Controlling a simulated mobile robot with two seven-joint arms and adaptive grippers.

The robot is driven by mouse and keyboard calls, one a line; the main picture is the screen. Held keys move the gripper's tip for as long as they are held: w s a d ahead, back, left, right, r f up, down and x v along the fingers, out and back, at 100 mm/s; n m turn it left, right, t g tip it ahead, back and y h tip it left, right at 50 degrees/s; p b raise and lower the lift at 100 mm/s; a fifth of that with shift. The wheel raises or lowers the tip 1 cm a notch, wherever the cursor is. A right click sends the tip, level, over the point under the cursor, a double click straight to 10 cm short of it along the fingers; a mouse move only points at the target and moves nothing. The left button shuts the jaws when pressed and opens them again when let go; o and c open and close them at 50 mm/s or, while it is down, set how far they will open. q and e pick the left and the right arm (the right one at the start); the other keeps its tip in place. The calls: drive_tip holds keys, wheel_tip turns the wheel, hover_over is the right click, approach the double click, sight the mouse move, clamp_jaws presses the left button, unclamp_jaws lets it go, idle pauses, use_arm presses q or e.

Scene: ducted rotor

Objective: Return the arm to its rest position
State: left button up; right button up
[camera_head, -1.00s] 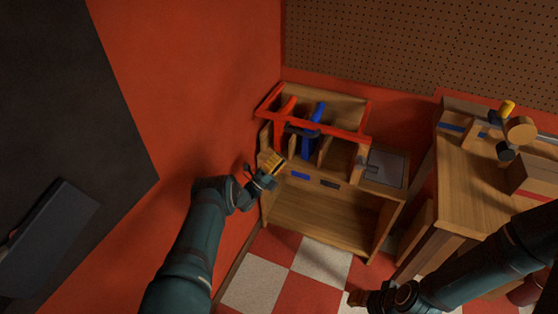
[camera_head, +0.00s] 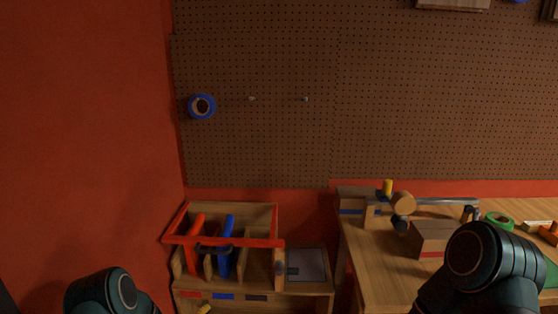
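My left arm (camera_head: 105,292) shows at the bottom left, with only a rounded dark teal link in view. My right arm (camera_head: 490,262) shows at the lower right, in front of the workbench. My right gripper is below the picture.
A wooden tool rack (camera_head: 277,268) with red rails holds red and blue tools at the lower left. A wooden workbench (camera_head: 370,262) with a cardboard-coloured box (camera_head: 430,238) stands at the right. A pegboard (camera_head: 300,60) with a blue tape roll (camera_head: 192,104) covers the back wall.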

use_arm(q)
drive_tip(key=s+d+r+n+g, duration=0.1)
drive_tip(key=s+d+n+g, duration=0.2)
drive_tip(key=s, duration=0.7)
drive_tip(key=s+d+n+g+h, duration=0.1)
drive_tip(key=s+d+n+g, duration=0.2)
drive_tip(key=s, duration=0.8)
drive_tip(key=s+d+r+n+g, duration=0.1)
drive_tip(key=s+d+n+g, duration=0.2)
drive_tip(key=s, duration=0.7)
drive_tip(key=d+g, duration=0.2)
drive_tip(key=shift+s+d+r+g, duration=0.25)
drive_tip(key=shift+s+r+g, duration=0.05)
drive_tip(key=shift+s+g, duration=0.1)
